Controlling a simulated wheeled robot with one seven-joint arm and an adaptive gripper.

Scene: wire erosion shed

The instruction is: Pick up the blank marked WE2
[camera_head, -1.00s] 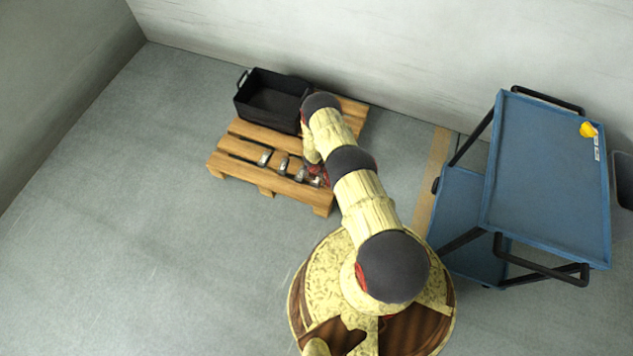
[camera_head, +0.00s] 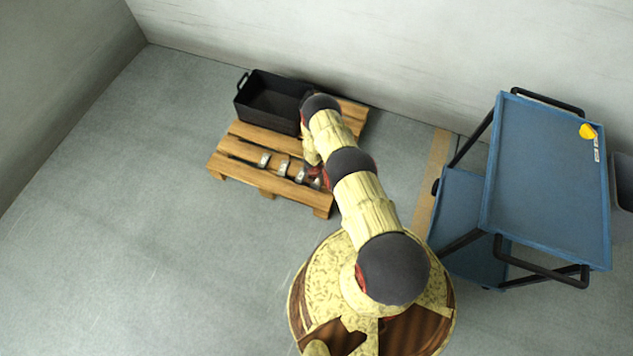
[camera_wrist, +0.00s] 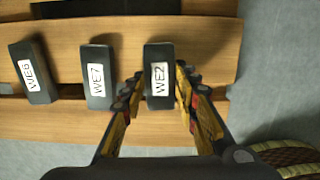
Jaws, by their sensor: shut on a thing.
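In the head view my arm mostly hides the gripper (camera_head: 316,178) at the pallet's front right.
Blocks marked WE7 (camera_wrist: 97,77) and WE6 (camera_wrist: 33,72) stand in a row to the left. A black bin (camera_head: 240,104) sits on the pallet's back. A blue trolley (camera_head: 545,170) with a yellow item (camera_head: 587,131) stands at right.

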